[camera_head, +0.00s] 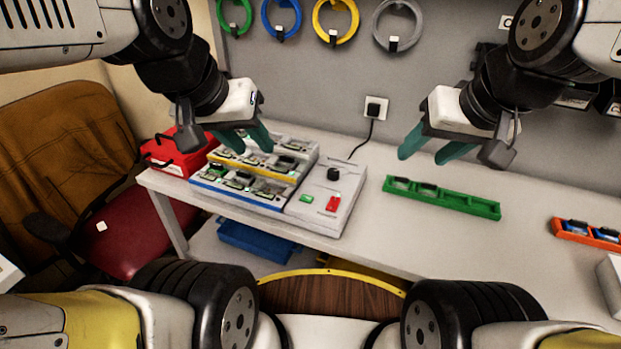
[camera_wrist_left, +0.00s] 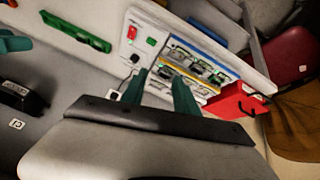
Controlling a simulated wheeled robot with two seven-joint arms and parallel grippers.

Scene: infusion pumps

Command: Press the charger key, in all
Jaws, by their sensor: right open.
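The charger (camera_head: 320,205) is a white stepped unit on the table, with rows of bays edged in blue and yellow. Its right-hand panel carries a green key (camera_head: 306,198), a red switch (camera_head: 332,204) and a black knob (camera_head: 333,174). The green key also shows in the left wrist view (camera_wrist_left: 151,41). My left gripper (camera_head: 246,139) is open and empty above the back of the bays, apart from the panel; its fingers (camera_wrist_left: 160,90) show spread in the left wrist view. My right gripper (camera_head: 432,146) is open and empty above the table, right of the charger.
A green tray (camera_head: 450,204) with small modules lies right of the charger, and an orange tray (camera_head: 588,234) farther right. A red box (camera_head: 170,158) stands left of the charger. A wall socket (camera_head: 376,107) with a black plug and cord is behind. Table between the trays is clear.

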